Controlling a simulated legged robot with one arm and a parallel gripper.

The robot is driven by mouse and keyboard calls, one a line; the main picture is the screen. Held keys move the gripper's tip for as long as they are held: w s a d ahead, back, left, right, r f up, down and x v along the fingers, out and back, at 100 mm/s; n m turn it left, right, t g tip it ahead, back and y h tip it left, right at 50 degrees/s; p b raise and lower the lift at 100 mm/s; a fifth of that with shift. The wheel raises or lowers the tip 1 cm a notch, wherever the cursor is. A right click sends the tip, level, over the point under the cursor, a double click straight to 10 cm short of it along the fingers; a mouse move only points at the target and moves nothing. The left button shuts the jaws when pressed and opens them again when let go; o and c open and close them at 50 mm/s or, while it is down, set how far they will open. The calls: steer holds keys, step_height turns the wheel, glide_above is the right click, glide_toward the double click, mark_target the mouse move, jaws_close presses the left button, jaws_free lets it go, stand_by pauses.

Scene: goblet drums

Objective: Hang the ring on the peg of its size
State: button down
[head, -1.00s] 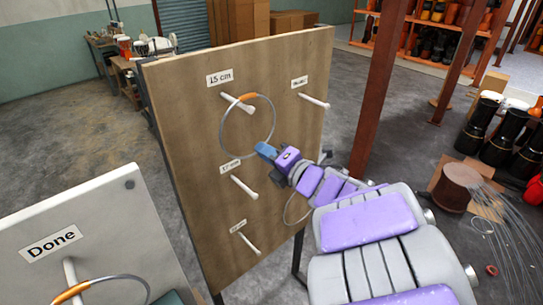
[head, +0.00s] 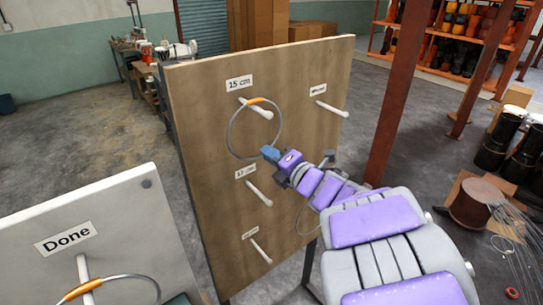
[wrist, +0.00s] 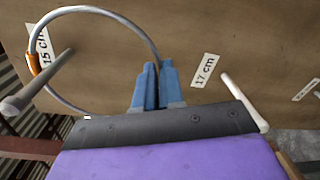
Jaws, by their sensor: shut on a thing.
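My gripper (head: 270,154) is shut on the low side of a thin grey ring (head: 229,137) with an orange section. In the wrist view the blue fingers (wrist: 152,85) pinch this ring (wrist: 110,10). The ring is in front of the wooden board, at the 15 cm peg (head: 257,107). In the wrist view the 15 cm peg (wrist: 40,78) crosses the ring's edge close to the orange section, its base inside the outline and its tip outside. I cannot tell for sure whether the ring is around the peg. The 17 cm peg (wrist: 243,100) is bare.
The board (head: 300,75) has a bare upper right peg (head: 332,109) and a bare lower peg (head: 261,251); their labels are unreadable.

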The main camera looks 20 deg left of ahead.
stand_by(0.4)
steer(key=c, duration=1.2)
jaws_free()
steer(key=shift+o, duration=0.2)
